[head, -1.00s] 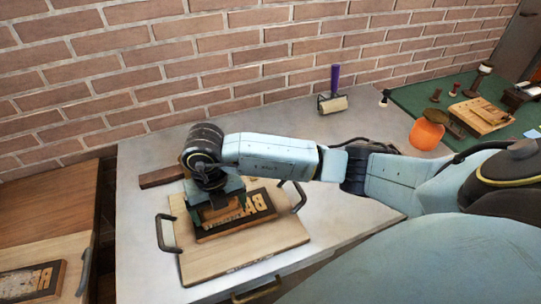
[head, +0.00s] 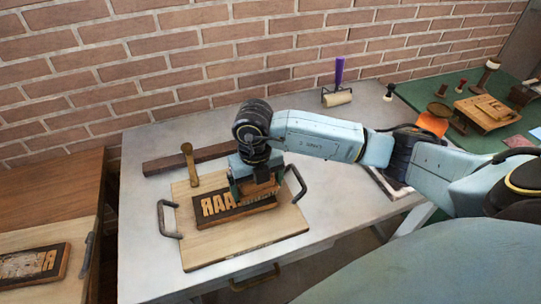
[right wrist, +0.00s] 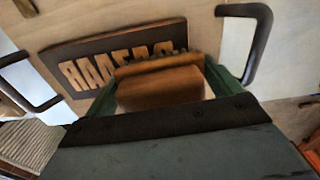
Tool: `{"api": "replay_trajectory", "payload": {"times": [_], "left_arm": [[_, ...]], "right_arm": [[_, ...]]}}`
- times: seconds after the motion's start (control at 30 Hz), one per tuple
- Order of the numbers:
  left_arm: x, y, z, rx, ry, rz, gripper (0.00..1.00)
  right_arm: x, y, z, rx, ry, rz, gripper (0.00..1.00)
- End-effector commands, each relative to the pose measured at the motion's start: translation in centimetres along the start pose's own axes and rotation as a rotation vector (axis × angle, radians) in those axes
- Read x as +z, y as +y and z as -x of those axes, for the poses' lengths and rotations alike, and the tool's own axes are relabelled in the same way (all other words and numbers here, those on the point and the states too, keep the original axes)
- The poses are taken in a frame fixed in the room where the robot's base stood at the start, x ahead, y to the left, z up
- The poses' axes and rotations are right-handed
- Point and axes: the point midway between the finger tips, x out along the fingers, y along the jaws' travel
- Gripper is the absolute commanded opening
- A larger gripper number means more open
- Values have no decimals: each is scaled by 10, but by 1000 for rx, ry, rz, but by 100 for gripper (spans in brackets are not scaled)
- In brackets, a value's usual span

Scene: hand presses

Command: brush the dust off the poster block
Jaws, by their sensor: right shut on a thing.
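The poster block (head: 208,208), a dark slab with raised tan letters, lies on a wooden board (head: 210,250) with a dark handle on each side. It also shows in the right wrist view (right wrist: 70,55). My right gripper (head: 258,192) is shut on a brown wooden brush (right wrist: 160,90). The brush is over the right part of the block, its bristles at the letters and hiding some of them. Whether the bristles touch the block, and how much dust lies on it, I cannot tell. My left gripper is not in view.
A small brass-coloured upright piece (head: 188,160) stands at the board's back left, before a dark bar (head: 165,165). A purple-handled roller (head: 338,90) stands at the back. Another letter block (head: 30,265) lies left.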

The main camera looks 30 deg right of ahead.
Motion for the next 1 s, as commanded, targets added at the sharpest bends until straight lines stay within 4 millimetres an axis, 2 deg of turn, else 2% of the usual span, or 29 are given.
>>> {"api": "replay_trajectory", "payload": {"times": [0.3, 0.37, 0.43, 1.0], "left_arm": [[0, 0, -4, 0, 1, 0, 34], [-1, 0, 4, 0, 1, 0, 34], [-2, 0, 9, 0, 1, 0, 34], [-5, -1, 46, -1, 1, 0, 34]], "right_arm": [[6, -22, -1, -3, 0, 14, 69], [6, -21, 6, -1, 1, 16, 69], [7, -20, 25, -1, -5, 17, 69], [6, -18, 75, -1, -1, 21, 69]]}}
